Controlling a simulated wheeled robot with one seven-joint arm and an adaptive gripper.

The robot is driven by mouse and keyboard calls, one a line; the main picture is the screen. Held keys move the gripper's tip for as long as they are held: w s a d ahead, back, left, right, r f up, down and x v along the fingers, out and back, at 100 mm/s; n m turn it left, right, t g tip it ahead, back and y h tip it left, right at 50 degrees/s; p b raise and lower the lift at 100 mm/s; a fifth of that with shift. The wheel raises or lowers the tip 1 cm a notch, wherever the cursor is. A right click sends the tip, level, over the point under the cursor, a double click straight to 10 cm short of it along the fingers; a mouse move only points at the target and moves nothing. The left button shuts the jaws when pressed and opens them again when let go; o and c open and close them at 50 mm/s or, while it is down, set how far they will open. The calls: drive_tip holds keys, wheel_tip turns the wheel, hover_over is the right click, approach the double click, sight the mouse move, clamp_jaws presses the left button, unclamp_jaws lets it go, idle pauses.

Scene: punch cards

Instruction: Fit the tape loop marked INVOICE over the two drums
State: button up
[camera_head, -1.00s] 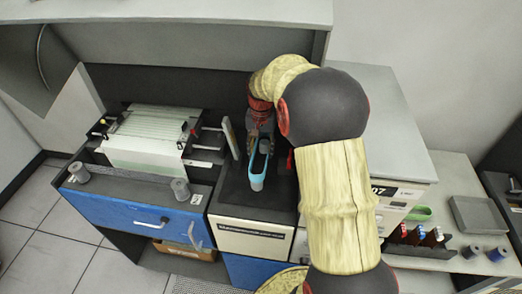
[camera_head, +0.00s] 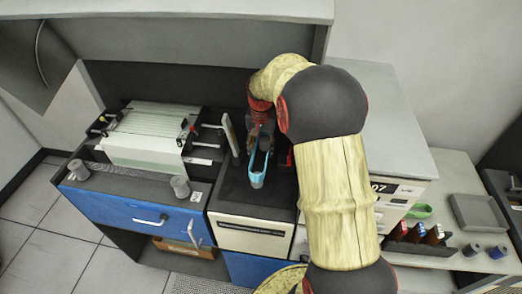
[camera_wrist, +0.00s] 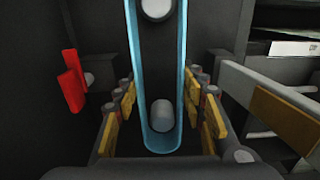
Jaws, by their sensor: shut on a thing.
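A light blue tape loop (camera_head: 250,168) is a long narrow band on the dark top of the middle cabinet. My gripper (camera_head: 262,132) is shut on its far part. In the wrist view, the loop (camera_wrist: 183,70) runs between the yellow-padded fingers of my gripper (camera_wrist: 160,100). From above, it outlines two pale drums, the near drum (camera_wrist: 157,8) and the far drum (camera_wrist: 162,115). The near drum (camera_head: 257,182) shows at the loop's near end in the head view. I cannot tell how far down the loop sits. No INVOICE marking is legible.
An upright pale panel (camera_head: 230,134) stands close left of my gripper, and a red part (camera_wrist: 72,80) stands on the other side. A card machine (camera_head: 148,138) is farther left. A green loop (camera_head: 419,211) lies on the right counter, near a grey tray (camera_head: 478,213).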

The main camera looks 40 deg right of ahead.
sight(261, 164)
drive_tip(key=shift+f+b, duration=0.8)
drive_tip(key=shift+f, duration=1.4)
idle(1.2)
drive_tip(key=o, duration=1)
wheel_tip(261, 164, up, 12)
drive_tip(key=shift+w, duration=0.1)
